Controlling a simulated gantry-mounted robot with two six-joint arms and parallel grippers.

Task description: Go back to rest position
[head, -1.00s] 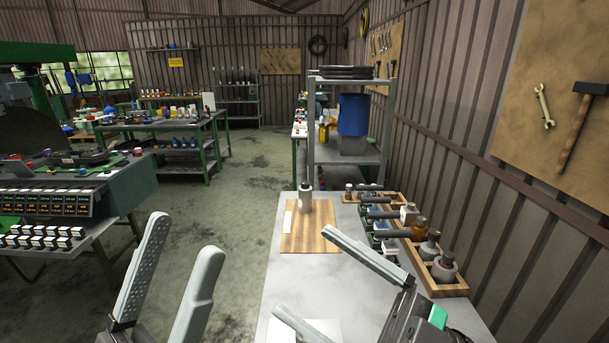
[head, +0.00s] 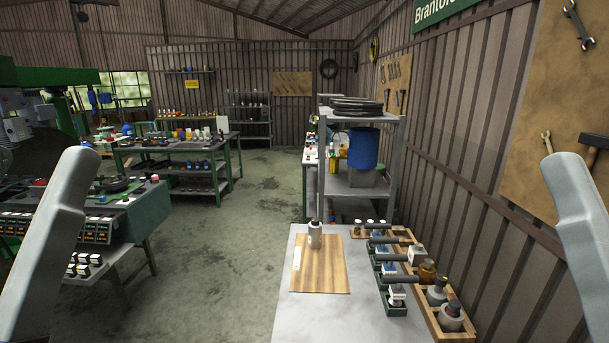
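My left gripper (head: 52,235) shows as one large grey finger at the left edge, raised close to the camera. My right gripper (head: 582,215) shows as one similar grey finger at the right edge. The second finger of each is out of view, so I cannot tell their opening. Nothing shows held against the visible finger surfaces. A grey bottle with a dark top (head: 315,236) stands upright at the back of the wooden board (head: 320,272) on the grey table (head: 262,315). Both grippers appear clear of the bottle and table.
A wooden tray (head: 437,325) along the table's right side holds several bottles. Green bins (head: 394,309) with dark and white parts stand beside it. A metal shelf (head: 398,160) stands behind the table.

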